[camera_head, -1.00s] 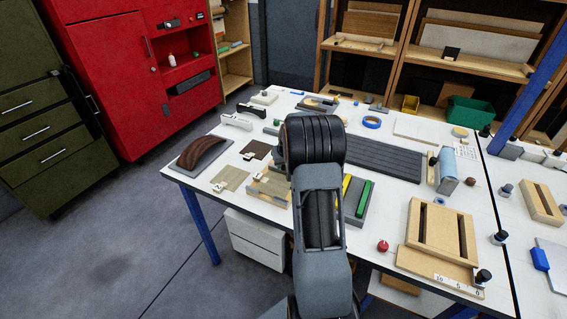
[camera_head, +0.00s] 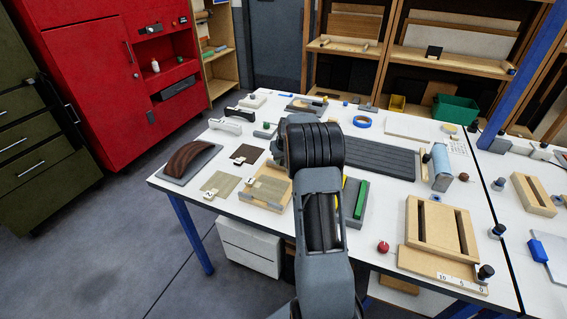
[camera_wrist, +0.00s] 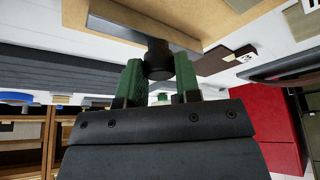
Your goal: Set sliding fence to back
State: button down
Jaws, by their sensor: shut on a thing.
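In the wrist view my gripper (camera_wrist: 159,70) has its two green fingers closed on a dark round knob (camera_wrist: 158,52). The knob is at a dark grey bar (camera_wrist: 118,27), which looks like the sliding fence, lying along a light wooden board (camera_wrist: 215,14). In the head view a wooden board (camera_head: 268,192) lies near the front left of the white table (camera_head: 350,225). My arm hides the bar, the knob and the fingers there. The fence's position along its travel cannot be told.
A green bar on a grey base (camera_head: 361,199) and a ribbed dark mat (camera_head: 385,160) lie right of my arm. A wooden frame jig (camera_head: 412,222), a red ball (camera_head: 383,247) and a blue cylinder (camera_head: 442,167) stand further right. A brown curved form (camera_head: 190,158) is at left.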

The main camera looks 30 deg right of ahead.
jog(key=shift+w+r, duration=0.1)
jog(key=shift+w, duration=0.05)
jog(key=c, duration=0.8)
grip_release()
jog(key=shift+d, duration=0.2)
jog(key=b+v, duration=0.2)
jog(key=v, duration=1.1)
jog(key=shift+s+r, duration=0.2)
jog(key=shift+r, duration=0.1)
jog(key=shift+s+a+f+n+y, duration=0.15)
jog(key=shift+s+a+f+n, duration=0.3)
jog(key=shift+s+a, duration=3.6)
jog(key=shift+s+a+f+n+y, duration=0.2)
jog(key=shift+s+a+f+n, duration=0.15)
jog(key=shift+s+a, duration=3.7)
jog(key=shift+s+a+f+n+y, duration=0.15)
jog(key=shift+s+a+f+n, duration=0.3)
jog(key=shift+s+a, duration=3.6)
